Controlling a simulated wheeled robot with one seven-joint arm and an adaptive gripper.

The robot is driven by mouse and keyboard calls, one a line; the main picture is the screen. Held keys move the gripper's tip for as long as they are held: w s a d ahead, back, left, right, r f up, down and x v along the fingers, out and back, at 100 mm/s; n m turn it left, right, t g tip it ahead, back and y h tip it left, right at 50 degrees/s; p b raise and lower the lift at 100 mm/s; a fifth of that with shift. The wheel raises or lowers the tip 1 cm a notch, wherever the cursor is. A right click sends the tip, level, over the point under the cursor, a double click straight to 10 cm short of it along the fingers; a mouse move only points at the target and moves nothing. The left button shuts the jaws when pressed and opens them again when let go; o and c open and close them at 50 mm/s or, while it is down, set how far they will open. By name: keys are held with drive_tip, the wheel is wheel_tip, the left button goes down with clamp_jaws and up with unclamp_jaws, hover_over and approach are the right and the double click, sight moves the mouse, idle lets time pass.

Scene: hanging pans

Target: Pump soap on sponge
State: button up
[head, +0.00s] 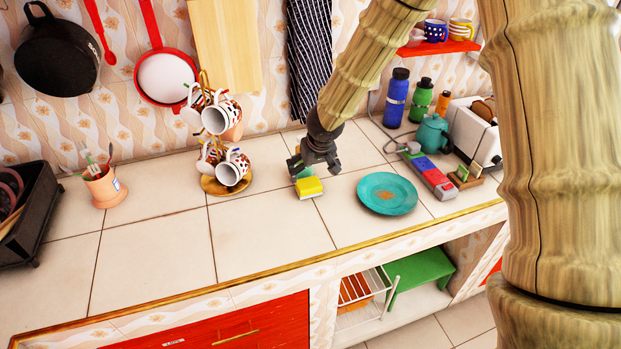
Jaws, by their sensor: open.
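A yellow sponge (309,187) lies on the tiled counter near the middle of the head view. Right behind it is a small teal-green object (303,172), mostly covered by my gripper; it may be the soap dispenser, but its shape and pump cannot be made out. My gripper (318,169) points down with its jaws open, just above and behind the sponge. I cannot tell whether a finger touches the green object.
A teal plate (387,193) lies close on the right. A mug tree with spotted mugs (233,168) stands on the left. Bottles (397,97), a teapot (433,134) and a toaster (474,130) stand at the back right. The counter in front of the sponge is clear.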

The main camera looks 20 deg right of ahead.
sight(309, 183)
drive_tip(key=shift+x, duration=4.65)
drive_tip(key=shift+s, duration=0.1)
drive_tip(key=shift+d+f, duration=0.1)
drive_tip(key=c, duration=1.1)
